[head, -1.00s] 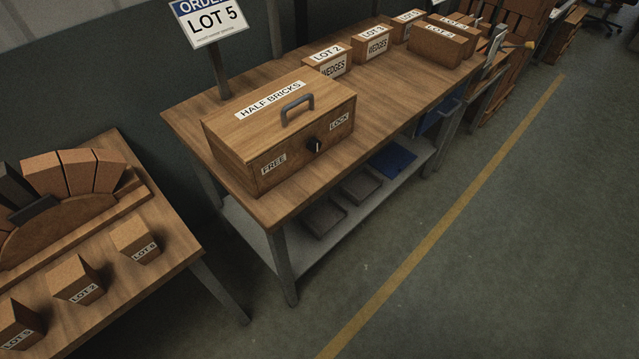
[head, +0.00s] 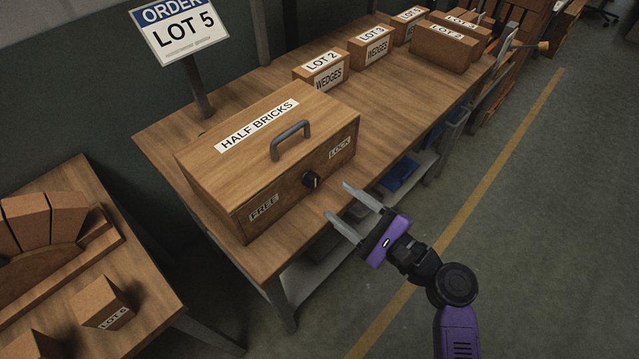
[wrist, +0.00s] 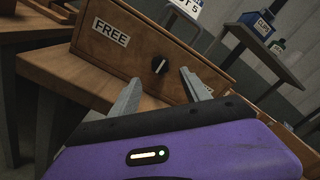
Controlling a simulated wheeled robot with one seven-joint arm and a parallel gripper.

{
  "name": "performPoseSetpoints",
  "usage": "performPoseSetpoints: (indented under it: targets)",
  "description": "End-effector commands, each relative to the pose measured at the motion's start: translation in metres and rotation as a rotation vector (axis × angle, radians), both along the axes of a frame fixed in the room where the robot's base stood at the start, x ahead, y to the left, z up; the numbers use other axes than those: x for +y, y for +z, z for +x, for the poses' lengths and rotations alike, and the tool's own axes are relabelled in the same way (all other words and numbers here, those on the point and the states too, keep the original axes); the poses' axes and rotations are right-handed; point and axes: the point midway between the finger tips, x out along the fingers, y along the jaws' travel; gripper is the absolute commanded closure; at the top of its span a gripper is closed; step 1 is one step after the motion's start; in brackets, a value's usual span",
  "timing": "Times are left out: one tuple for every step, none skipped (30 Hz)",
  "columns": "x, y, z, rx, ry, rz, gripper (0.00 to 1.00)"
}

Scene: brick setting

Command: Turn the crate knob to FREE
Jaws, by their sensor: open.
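The wooden crate (head: 215,166) labelled HALF BRICKS stands on the workbench, with a grey handle (head: 290,141) on its lid. Its front bears a FREE label (head: 263,208) on the left and a LOCK label (head: 342,147) on the right. The black knob (head: 312,180) sits between them; it also shows in the wrist view (wrist: 159,65), with a pale mark near its top. My gripper (head: 338,202) is open and empty, in front of the crate and apart from the knob. In the wrist view the knob appears beyond and between the two fingers.
The workbench (head: 400,113) carries several small cartons behind the crate, such as the LOT 2 wedges carton (head: 312,78). An order sign (head: 180,35) stands at the back left. Another table (head: 60,214) with bricks is at left. The floor (head: 520,220) at right is clear.

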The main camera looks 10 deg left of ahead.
Motion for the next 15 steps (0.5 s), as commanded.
performPoseSetpoints:
  targets:
    - [0.004,0.002,0.003,0.0,0.006,0.008,0.45]
    - [0.006,0.003,0.005,0.001,0.007,0.01,0.45]
    - [0.009,0.004,0.007,0.002,0.008,0.011,0.45]
    - [0.012,0.004,0.009,0.001,0.007,0.01,0.45]
    - [0.016,0.004,0.012,0.002,0.008,0.009,0.45]
    - [0.02,0.004,0.016,0.001,0.008,0.009,0.45]
    - [0.024,0.004,0.019,0.0,0.007,0.009,0.45]
    - [0.029,0.004,0.022,0.0,0.008,0.008,0.45]
    - [0.034,0.004,0.026,0.0,0.008,0.008,0.45]
    - [0.037,0.004,0.029,-0.001,0.006,0.007,0.45]
    - [0.04,0.004,0.031,0.001,0.006,0.007,0.45]
    - [0.044,0.003,0.035,0.001,0.006,0.006,0.45]
    - [0.047,0.003,0.037,0.0,0.005,0.006,0.45]
    - [0.05,0.003,0.039,0.0,0.005,0.006,0.45]
    - [0.053,0.003,0.042,0.001,0.006,0.006,0.45]
